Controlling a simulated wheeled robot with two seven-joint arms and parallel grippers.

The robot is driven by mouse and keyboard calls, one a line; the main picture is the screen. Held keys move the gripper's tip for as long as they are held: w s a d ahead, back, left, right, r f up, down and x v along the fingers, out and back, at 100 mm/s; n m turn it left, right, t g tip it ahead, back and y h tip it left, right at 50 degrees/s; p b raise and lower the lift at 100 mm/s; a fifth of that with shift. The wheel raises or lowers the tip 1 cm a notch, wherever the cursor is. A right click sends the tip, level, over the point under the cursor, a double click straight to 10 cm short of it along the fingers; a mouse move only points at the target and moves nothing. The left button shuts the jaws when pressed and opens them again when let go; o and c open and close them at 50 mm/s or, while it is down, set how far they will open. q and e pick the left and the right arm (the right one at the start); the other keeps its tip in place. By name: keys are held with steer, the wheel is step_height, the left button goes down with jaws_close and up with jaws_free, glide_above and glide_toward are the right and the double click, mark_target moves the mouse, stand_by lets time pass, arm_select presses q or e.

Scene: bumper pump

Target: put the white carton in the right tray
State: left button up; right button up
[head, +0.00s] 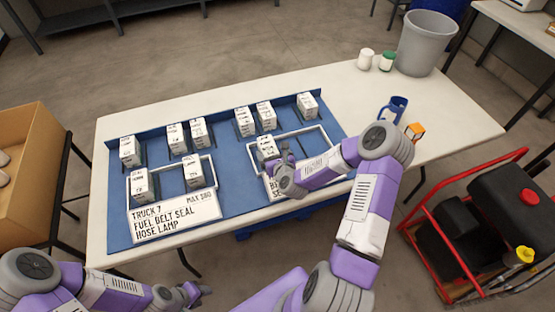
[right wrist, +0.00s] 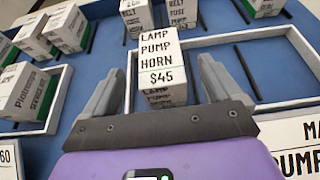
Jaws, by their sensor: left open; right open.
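A white carton (head: 266,148) labelled "LAMP PUMP HORN $45" is in the left part of the right tray (head: 325,137). It also shows in the right wrist view (right wrist: 161,62), where the right tray's white rim (right wrist: 280,35) runs behind and beside it. My right gripper (head: 284,152) is just in front of the carton. Its open fingers (right wrist: 158,85) stand on either side of the carton, with gaps visible. My arm hides part of the tray. My left gripper (head: 198,293) is open and empty off the table's front edge.
The left tray (head: 212,168) holds two cartons (head: 192,170). Several cartons (head: 176,137) stand in a row along the blue mat's back. A blue mug (head: 393,109), an orange object (head: 414,131), two jars (head: 387,61) and a grey bin (head: 425,42) are at the right.

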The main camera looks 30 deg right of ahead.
steer(key=v, duration=0.6)
steer(key=shift+s+a+r+p, duration=0.1)
steer(key=shift+s+p, duration=0.05)
steer(key=shift+p, duration=0.15)
